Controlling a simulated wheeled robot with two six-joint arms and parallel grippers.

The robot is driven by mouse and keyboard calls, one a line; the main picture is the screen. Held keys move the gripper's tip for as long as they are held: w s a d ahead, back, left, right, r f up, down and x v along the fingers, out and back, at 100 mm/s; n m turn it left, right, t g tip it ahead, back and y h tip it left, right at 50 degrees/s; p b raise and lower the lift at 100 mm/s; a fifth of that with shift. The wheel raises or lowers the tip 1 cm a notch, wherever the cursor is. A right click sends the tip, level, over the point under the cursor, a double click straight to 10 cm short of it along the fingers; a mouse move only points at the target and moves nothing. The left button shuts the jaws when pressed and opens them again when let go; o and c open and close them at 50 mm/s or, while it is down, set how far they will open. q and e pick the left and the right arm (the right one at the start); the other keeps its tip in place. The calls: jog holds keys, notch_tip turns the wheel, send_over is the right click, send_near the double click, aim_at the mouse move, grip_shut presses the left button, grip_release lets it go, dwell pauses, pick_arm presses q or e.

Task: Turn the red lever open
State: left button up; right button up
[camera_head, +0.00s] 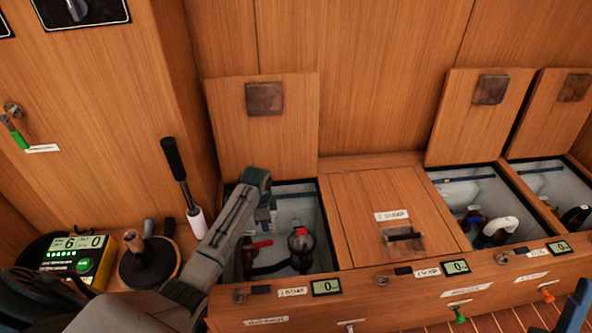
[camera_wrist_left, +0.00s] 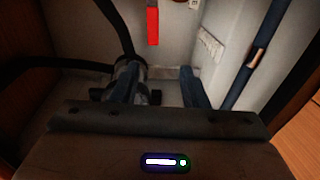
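The red lever (camera_head: 262,244) sits low inside the open left compartment (camera_head: 330,240), beside a dark fitting with a red part (camera_head: 300,238). In the left wrist view the red lever (camera_wrist_left: 152,24) shows as an upright red bar at the top, beyond the fingers. My left gripper (camera_head: 266,216) reaches down into this compartment, just above the lever in the head view. In the left wrist view its two dark blue fingers (camera_wrist_left: 160,88) stand apart with no object visibly held. The lever appears clear of the fingers.
A raised lid (camera_head: 264,140) stands behind the left compartment. A closed lid (camera_head: 385,205) lies to its right, then two more open compartments. A dark hose (camera_wrist_left: 115,25) runs close to the left finger. A yellow meter (camera_head: 78,258) stands at the left.

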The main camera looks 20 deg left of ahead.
pick_arm(q)
jog(key=w+d+r+n+t+b, duration=0.1)
jog(key=w+d+r+t, duration=0.2)
jog(key=r+t, duration=0.4)
jog(key=w+d+r+n+t+b, duration=0.2)
jog(key=w+d+r+t, duration=0.2)
jog(key=r+t, duration=0.3)
jog(key=shift+w+d+r+n, duration=0.2)
jog(key=shift+d+r+n, duration=0.15)
jog(key=shift+r, duration=0.7)
